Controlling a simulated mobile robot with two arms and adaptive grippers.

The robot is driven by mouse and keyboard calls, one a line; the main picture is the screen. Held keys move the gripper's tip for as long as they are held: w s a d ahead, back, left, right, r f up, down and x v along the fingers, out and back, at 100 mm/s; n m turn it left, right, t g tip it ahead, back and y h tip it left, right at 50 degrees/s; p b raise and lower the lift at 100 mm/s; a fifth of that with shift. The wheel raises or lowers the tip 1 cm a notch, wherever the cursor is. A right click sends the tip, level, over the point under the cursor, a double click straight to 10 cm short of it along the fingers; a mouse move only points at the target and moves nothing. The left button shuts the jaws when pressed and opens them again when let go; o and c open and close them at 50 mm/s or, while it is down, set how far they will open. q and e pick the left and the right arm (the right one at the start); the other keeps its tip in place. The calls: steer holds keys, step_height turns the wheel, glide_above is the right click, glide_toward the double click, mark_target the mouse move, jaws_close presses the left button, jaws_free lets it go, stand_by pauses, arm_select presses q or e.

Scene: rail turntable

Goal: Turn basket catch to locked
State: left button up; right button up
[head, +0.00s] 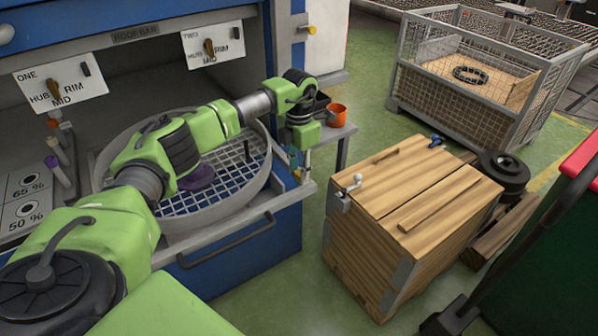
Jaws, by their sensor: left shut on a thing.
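My left arm reaches across the basket from the lower left. My left gripper (299,168) points down at the basket's right side, by the tray edge. It is shut on a small part there, which appears to be the basket catch. The fingers hide most of the catch, so I cannot tell which way it is turned. My right gripper is not in view.
An orange cup (337,115) stands on a small shelf behind my left gripper. A wooden crate (412,215) with a metal latch stands to the right. A wire mesh cage (480,85) is farther back. Green floor lies between the cabinet and the crate.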

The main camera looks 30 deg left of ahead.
arm_select(q)
steer(key=shift+m, duration=0.3)
stand_by(0.4)
steer(key=o, duration=1.1)
step_height(320, 180, up, 12)
steer(key=shift+r, duration=0.1)
